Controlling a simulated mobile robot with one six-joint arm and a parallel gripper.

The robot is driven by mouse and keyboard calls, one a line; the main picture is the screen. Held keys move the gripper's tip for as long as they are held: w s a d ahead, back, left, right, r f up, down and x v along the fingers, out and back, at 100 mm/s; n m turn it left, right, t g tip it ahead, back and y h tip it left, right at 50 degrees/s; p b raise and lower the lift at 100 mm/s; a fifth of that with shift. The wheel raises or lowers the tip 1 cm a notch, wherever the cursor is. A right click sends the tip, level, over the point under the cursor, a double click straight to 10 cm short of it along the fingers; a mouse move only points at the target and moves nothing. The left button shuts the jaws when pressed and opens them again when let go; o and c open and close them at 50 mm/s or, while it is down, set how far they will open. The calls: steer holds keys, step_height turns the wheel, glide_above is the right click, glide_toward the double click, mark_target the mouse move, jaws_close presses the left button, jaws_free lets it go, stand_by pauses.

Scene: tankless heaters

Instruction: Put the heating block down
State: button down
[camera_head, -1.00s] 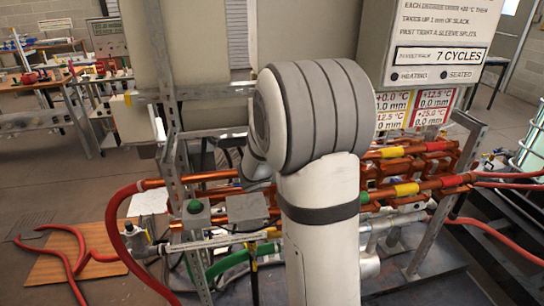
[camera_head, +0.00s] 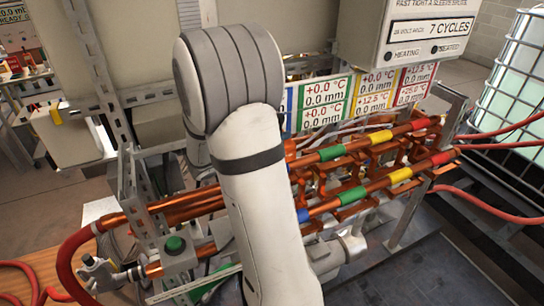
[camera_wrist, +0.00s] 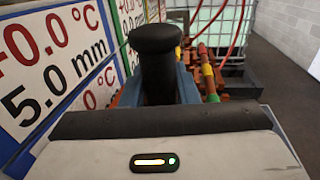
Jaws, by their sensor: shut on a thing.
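In the wrist view, a black round-topped handle (camera_wrist: 157,65) rises in front of my gripper (camera_wrist: 160,118). A blue-grey part, seemingly of the heating block (camera_wrist: 187,86), shows behind and beside it. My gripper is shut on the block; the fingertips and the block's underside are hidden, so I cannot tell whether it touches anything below. In the head view my arm hides the gripper and block. Copper pipes (camera_head: 368,185) with blue, green, yellow and red bands run to the right of my arm.
Temperature and millimetre signs (camera_head: 323,104) stand behind the pipes and close on the left in the wrist view. A control box (camera_head: 428,36) reads 7 CYCLES. A caged white tank (camera_head: 515,75) and red hoses (camera_head: 487,202) are at right. A green button (camera_head: 174,244) sits lower left.

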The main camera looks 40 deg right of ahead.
steer(key=shift+f, duration=3.1)
steer(key=shift+f, duration=0.1)
steer(key=c, duration=1.1)
jaws_free()
steer(key=shift+f, duration=0.1)
